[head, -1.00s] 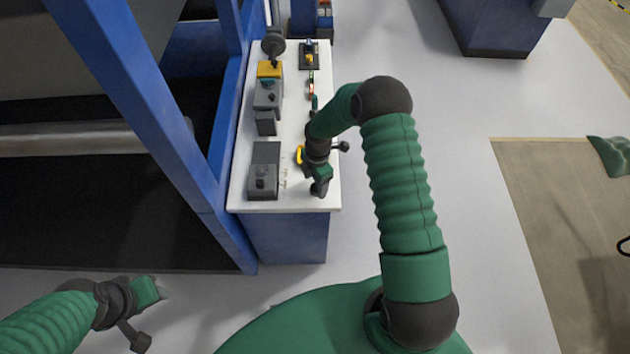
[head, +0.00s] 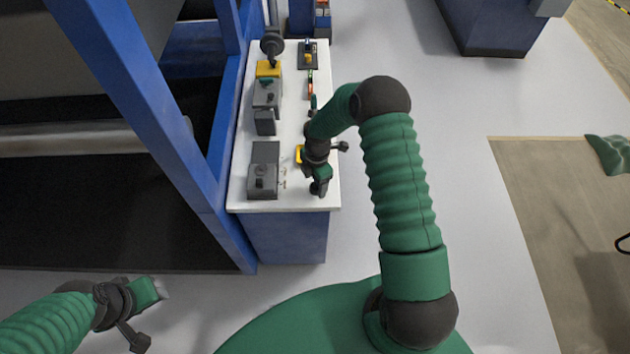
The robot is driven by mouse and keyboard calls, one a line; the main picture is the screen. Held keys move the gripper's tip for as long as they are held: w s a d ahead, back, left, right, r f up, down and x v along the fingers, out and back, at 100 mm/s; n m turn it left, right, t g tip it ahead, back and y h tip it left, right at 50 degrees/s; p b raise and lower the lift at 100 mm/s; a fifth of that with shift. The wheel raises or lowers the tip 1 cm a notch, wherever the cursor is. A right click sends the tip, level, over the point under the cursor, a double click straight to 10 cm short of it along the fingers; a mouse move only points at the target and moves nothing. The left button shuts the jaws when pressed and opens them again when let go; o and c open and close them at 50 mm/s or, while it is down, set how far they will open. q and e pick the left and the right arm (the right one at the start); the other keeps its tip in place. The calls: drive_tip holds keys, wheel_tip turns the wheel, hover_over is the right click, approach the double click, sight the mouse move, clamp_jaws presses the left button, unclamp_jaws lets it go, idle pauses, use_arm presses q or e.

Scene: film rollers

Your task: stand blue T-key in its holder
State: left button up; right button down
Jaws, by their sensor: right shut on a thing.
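My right gripper (head: 319,188) points down over the near right part of the white bench top. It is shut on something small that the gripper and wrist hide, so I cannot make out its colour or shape. A dark holder plate (head: 315,66) lies at the far end of the bench, with a small blue piece (head: 308,46) and a yellow piece (head: 308,58) on it. I cannot tell whether the blue piece is the T-key. My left gripper (head: 162,289) is at the lower left, away from the bench, and its jaws are too unclear to read.
Grey control boxes (head: 265,152) line the bench's left side, one topped with yellow (head: 268,68). A yellow piece (head: 299,154) sits beside my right wrist. Small coloured tools (head: 311,85) lie along the right side. A blue machine frame (head: 135,100) borders the bench's left.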

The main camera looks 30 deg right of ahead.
drive_tip(key=shift+a, duration=0.1)
drive_tip(key=shift+c, duration=2.4)
unclamp_jaws()
drive_tip(key=o, duration=0.5)
drive_tip(key=shift+r+p, duration=2.75)
drive_tip(key=shift+r, duration=0.8)
